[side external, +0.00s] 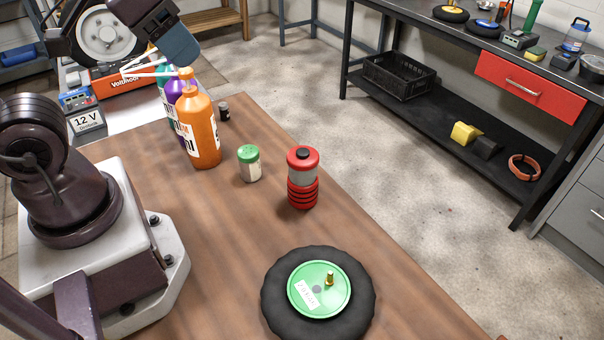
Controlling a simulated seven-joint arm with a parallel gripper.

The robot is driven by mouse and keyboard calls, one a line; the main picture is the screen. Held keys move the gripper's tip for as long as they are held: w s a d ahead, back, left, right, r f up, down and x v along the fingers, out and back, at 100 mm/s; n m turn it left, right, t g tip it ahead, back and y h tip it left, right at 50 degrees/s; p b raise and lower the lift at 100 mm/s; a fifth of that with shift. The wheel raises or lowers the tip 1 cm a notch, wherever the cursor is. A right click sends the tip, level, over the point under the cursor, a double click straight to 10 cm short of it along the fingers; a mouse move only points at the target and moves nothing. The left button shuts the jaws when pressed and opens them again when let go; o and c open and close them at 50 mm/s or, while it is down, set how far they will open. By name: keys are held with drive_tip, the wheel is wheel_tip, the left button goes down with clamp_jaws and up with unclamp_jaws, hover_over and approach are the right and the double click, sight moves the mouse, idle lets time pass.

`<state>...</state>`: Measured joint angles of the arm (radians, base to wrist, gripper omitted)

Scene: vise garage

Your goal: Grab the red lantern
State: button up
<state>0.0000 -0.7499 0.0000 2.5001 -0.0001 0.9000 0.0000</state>
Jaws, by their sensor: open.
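The red lantern (303,190) stands upright on the brown wooden table, right of the middle near its right edge. It has a red top with a black knob, a grey middle band and a ribbed red lower part. My gripper (176,44) is at the upper left, above and behind the bottles, well apart from the lantern. It is open; its fingertips are hard to make out against the bottle tops.
A small green-lidded jar (249,163) stands just left of the lantern. An orange bottle (198,130) and other pump bottles stand behind it. A black wheel with a green hub (319,290) lies in front. Table around the lantern is otherwise clear.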

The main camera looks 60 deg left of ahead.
drive_tip(key=o, duration=1)
drive_tip(key=shift+c, duration=0.2)
